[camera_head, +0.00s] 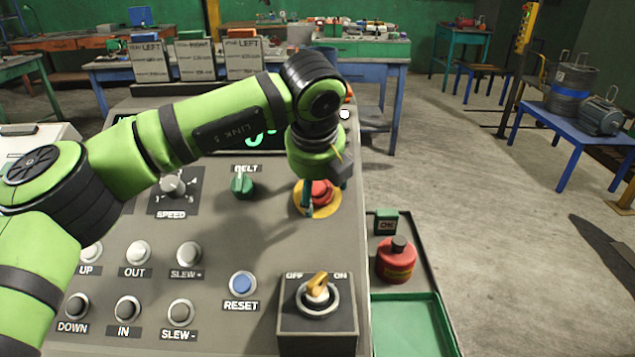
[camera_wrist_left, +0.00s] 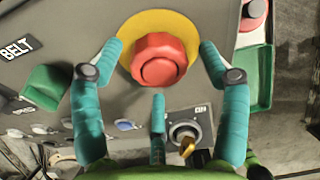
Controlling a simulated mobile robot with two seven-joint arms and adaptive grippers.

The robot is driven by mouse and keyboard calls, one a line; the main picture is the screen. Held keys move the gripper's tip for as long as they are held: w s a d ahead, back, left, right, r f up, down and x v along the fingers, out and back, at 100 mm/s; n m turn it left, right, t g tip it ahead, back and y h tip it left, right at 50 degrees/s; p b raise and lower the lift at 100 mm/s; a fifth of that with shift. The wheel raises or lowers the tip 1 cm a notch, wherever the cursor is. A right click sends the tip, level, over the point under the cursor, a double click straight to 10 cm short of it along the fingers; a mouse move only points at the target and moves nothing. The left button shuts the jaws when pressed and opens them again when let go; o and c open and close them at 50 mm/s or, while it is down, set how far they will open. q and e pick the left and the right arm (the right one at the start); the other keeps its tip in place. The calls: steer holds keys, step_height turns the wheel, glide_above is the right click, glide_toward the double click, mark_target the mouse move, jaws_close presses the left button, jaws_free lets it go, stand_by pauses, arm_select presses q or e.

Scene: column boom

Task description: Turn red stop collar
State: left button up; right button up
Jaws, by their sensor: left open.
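The red stop collar (camera_head: 321,190) sits on a yellow disc (camera_head: 302,204) at the upper right of the grey panel, partly covered by my left gripper in the head view. In the left wrist view the collar (camera_wrist_left: 158,55) shows whole, a ribbed red ring around a round centre, on its yellow disc (camera_wrist_left: 138,24). My left gripper (camera_head: 323,200) points down over it. Its teal fingers (camera_wrist_left: 160,48) are open, one on each side of the collar, with gaps visible in the wrist view. A third finger lies below the collar there. My right gripper is not in view.
The panel holds a green BELT knob (camera_head: 242,184), a SPEED dial (camera_head: 173,186), a blue RESET button (camera_head: 243,283) and a raised OFF/ON switch box (camera_head: 318,333). A green tray (camera_head: 408,325) and another red part (camera_head: 396,262) lie to the right.

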arm_select(q)
steer(key=shift+f, duration=0.1)
steer(key=c, duration=1.1)
